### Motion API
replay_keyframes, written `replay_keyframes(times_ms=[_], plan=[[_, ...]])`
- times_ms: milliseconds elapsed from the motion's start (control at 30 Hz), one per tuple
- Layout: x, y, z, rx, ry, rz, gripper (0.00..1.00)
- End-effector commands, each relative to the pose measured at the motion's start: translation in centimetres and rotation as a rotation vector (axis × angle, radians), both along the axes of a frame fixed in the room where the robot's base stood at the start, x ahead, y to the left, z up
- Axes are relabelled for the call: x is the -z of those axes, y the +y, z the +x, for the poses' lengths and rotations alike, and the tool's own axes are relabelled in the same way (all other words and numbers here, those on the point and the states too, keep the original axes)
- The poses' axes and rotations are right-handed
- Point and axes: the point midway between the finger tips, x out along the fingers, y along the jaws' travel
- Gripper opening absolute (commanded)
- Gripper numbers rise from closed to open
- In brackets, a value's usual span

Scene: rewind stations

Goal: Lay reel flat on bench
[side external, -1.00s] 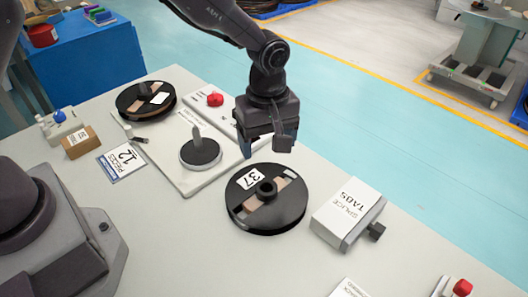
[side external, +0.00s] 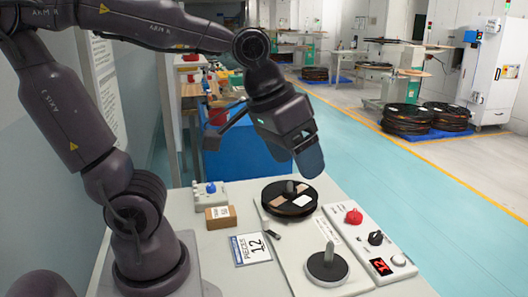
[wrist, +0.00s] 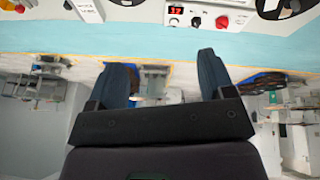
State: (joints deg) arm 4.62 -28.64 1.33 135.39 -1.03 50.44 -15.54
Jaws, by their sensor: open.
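A black reel (side external: 290,197) with a white label lies flat at the back of the pale station plate on the bench; a black disc also shows at the top right of the wrist view (wrist: 286,6). My gripper (side external: 296,160) is open and empty, raised and tilted above the bench. Its two fingers (wrist: 163,72) are spread with nothing between them.
An empty spindle (side external: 326,264) with a round black base stands in front of the reel. A control panel (side external: 372,245) with a red knob is to its right. A brown box (side external: 220,217) and a card marked 12 (side external: 251,249) lie left. A blue cabinet (side external: 240,145) stands behind.

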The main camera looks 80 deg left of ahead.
Motion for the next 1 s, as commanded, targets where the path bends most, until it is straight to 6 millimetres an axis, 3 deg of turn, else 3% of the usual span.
replay_keyframes(times_ms=[100, 300, 1000], plan=[[-0.4, 1.0, -2.7, 0.102, -0.064, 0.075, 0.75], [-0.2, 1.6, -4.5, 0.184, -0.100, 0.140, 0.75], [-0.2, 1.6, -4.5, 0.190, -0.100, 0.143, 0.75]])
